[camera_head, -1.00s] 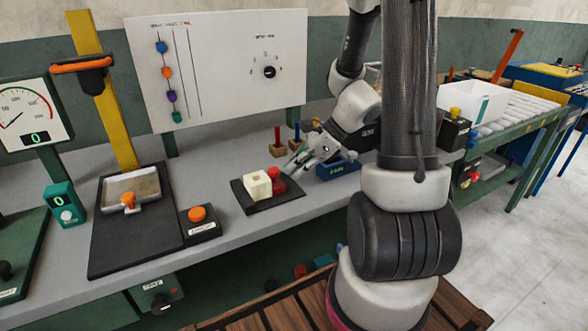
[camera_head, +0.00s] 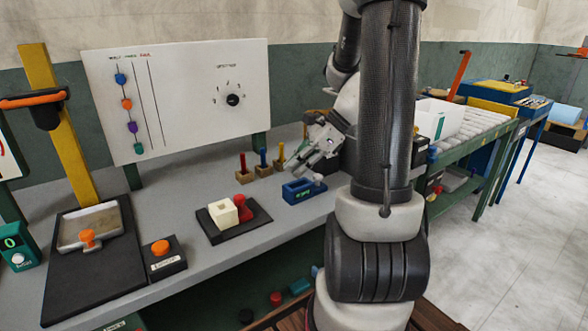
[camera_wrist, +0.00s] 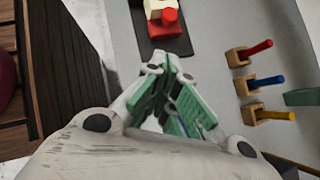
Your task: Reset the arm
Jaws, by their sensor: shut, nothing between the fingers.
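My gripper (camera_head: 298,166) is above the bench, near the blue holder (camera_head: 301,191), pointing down and to the left. In the wrist view my gripper (camera_wrist: 168,112) shows its green finger pads close together with nothing held between them. The cream block (camera_head: 223,214) and the red piece (camera_head: 243,208) sit on a black plate (camera_head: 254,229) to the left of the gripper, apart from it. They also show at the top of the wrist view. My arm hides part of the bench to the right.
Wooden blocks with red (camera_head: 243,164), blue (camera_head: 263,158) and yellow (camera_head: 281,152) pegs stand behind the gripper. A white bin (camera_head: 440,117) stands beyond my arm.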

